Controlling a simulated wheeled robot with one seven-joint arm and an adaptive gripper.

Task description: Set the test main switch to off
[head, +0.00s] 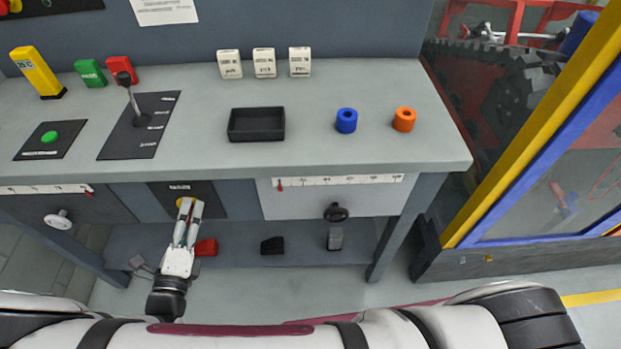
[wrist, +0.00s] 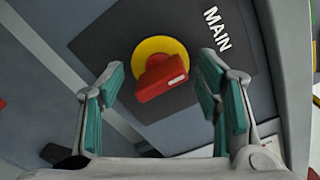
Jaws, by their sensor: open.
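The main switch is a red rotary handle (wrist: 162,78) on a yellow round base (wrist: 155,47). It sits on a dark plate (wrist: 225,22) marked MAIN in white letters. In the wrist view my gripper (wrist: 165,70) is open, with one finger on each side of the red handle and visible gaps between fingers and handle. In the head view my gripper (head: 191,204) reaches the dark plate (head: 208,208) under the bench top and hides most of the switch. The handle's off and on marks are not readable.
The bench top (head: 330,155) overhangs the switch plate. A drawer with a white knob (head: 58,219) is left of it, and one with a black knob (head: 336,212) is right. A lower shelf (head: 300,256) holds a red block (head: 206,247) near my gripper.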

